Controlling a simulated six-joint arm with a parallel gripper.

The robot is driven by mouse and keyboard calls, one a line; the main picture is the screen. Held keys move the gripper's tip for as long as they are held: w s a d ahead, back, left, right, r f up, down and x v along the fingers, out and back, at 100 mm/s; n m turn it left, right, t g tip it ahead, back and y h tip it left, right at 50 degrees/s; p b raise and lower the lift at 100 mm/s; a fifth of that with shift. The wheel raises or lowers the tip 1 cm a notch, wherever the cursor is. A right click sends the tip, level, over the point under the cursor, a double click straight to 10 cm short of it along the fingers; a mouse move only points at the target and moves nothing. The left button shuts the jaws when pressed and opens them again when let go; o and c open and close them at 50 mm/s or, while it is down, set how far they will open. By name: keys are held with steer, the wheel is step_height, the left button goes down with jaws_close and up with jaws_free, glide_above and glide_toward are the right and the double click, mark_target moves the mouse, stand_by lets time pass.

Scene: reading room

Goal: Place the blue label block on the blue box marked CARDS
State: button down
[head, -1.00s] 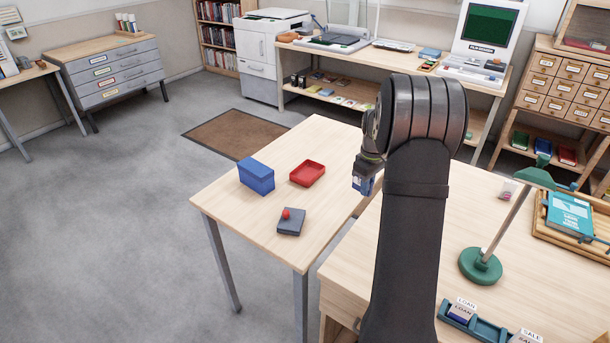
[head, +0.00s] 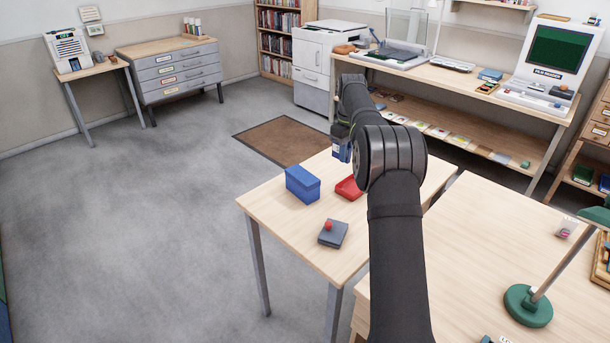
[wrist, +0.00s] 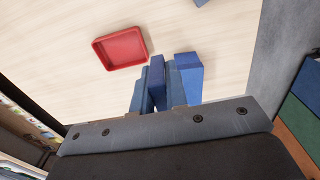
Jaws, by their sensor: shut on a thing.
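The blue box (head: 302,184) stands on the light wooden table, left of the red tray. No CARDS marking is legible on it from here. My gripper (head: 342,136) is shut on the blue label block (head: 343,152), which shows a pale label, and holds it in the air beyond and to the right of the box. In the wrist view the block (wrist: 157,80) sits between the fingers (wrist: 158,92). A blue shape there, likely the box (wrist: 190,75), appears just right of the fingers, partly hidden by one.
The red tray (head: 347,189) is partly hidden behind my arm; it shows fully in the wrist view (wrist: 120,48).

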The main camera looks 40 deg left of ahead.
glide_above(312, 181)
step_height(312, 181, down, 7)
steer(key=shift+r, duration=0.2)
steer(key=shift+f, duration=2.05)
steer(key=shift+f, duration=0.15)
steer(key=c, duration=1.4)
jaws_free()
steer(key=shift+c, duration=0.2)
steer(key=shift+a, duration=0.1)
step_height(312, 181, up, 8)
steer(key=shift+f, duration=0.1)
